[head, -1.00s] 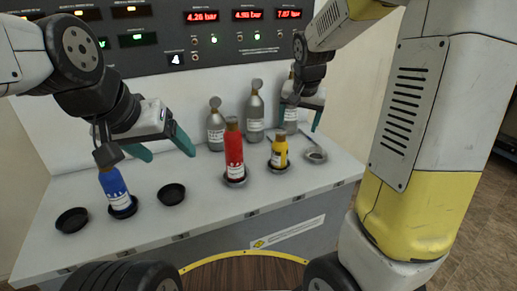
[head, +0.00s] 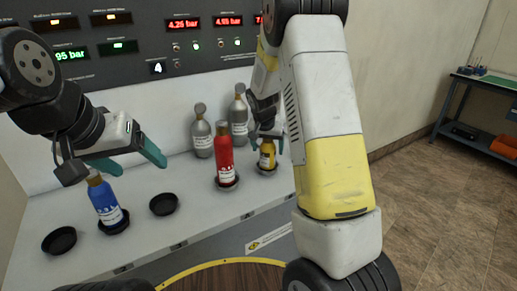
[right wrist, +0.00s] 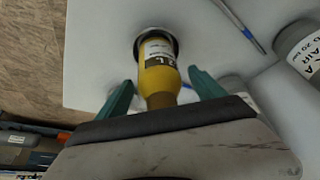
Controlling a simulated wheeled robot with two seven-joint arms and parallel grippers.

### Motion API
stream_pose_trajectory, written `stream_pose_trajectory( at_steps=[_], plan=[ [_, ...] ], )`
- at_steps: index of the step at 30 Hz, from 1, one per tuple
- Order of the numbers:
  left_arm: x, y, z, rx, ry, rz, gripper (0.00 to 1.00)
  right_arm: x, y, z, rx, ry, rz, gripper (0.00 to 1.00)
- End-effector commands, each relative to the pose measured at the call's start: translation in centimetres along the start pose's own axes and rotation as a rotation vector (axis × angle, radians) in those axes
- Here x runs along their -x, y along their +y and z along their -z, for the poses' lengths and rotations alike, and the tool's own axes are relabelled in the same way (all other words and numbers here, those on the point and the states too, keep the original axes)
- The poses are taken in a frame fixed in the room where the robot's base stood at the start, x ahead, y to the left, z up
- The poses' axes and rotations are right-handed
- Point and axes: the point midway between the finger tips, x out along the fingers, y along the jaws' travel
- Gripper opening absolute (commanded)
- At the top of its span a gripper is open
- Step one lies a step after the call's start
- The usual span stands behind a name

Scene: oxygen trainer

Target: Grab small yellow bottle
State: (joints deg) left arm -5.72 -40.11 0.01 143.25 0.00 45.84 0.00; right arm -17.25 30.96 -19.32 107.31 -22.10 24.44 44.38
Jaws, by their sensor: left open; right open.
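The small yellow bottle (head: 267,155) stands upright in a round holder on the white counter, right of the red bottle (head: 225,155). In the right wrist view the yellow bottle (right wrist: 158,68) lies between the two teal fingers of my right gripper (right wrist: 158,92), with a gap on each side. My right gripper (head: 266,138) is open around the bottle's upper part in the head view, partly hidden by my arm. My left gripper (head: 128,160) is open and empty above the blue bottle (head: 106,204) and the counter.
Grey bottles (head: 202,140) stand behind the red one. Empty black holders (head: 163,204) sit on the counter near the blue bottle. In the right wrist view a pen-like item (right wrist: 238,27) and a grey bottle (right wrist: 300,48) lie to the right. A display panel (head: 140,40) is behind.

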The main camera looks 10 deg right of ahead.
Motion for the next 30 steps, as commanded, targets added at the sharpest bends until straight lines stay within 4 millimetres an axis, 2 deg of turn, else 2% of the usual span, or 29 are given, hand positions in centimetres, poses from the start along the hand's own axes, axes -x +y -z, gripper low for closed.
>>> stream_pose_trajectory(
  at_steps=[9, 21, 30],
  plan=[
    [0.0, 0.0, 0.0, 0.0, 0.0, 0.0, 0.74, -0.56, -0.04, 0.03, 0.0, 0.001, 0.001, 0.76],
    [0.0, 0.0, 0.0, 0.0, 0.0, 0.0, 0.74, -0.54, -0.05, 0.02, 0.0, 0.001, 0.001, 0.0],
    [0.0, 0.0, 0.0, 0.0, 0.0, 0.0, 0.74, -0.39, -0.08, 0.13, 0.0, 0.002, 0.002, 0.0]
  ],
)
